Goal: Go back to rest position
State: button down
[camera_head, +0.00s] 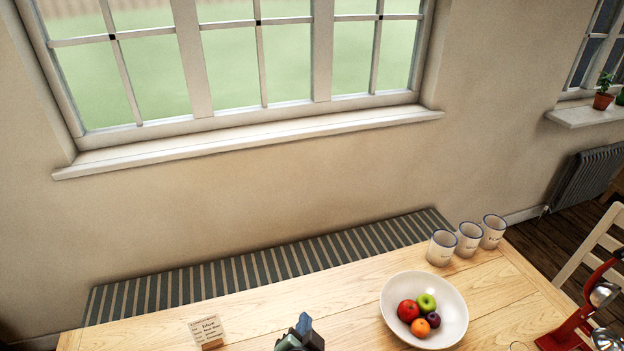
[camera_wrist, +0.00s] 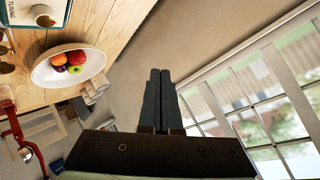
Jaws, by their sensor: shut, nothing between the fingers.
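My gripper (camera_wrist: 159,75) is shut and empty in the wrist view, its two dark fingers together and pointing up in the picture. The wrist view is tilted, with the table on the left and the window on the right. In the head view a small dark and green part of my gripper (camera_head: 302,335) shows at the bottom edge, above the wooden table (camera_head: 265,311), left of the white bowl. Nothing touches the fingers.
A white bowl (camera_head: 397,290) of fruit stands on the table, also in the wrist view (camera_wrist: 42,75). Three mugs (camera_head: 468,238) stand at the far right edge. A red appliance (camera_head: 572,325) is at lower right. A striped bench (camera_head: 270,262) lies beyond.

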jog(key=w+r+n+t+b, duration=0.3)
jog(key=r+t, duration=0.5)
jog(key=r, duration=2.5)
jog(key=s+r+n+t, duration=0.3)
jog(key=s+r, duration=0.4)
jog(key=r, duration=0.4)
jog(key=s+d+r+n+t+b, duration=0.1)
jog(key=s+r+n+t, duration=0.2)
jog(key=s+r, duration=0.5)
notch_tip(320, 180, up, 4)
jog(key=shift+d+r+t+y, duration=0.15)
jog(key=shift+r+t+y, duration=0.15)
jog(key=shift+t, duration=0.6)
jog(key=shift+f, duration=0.1)
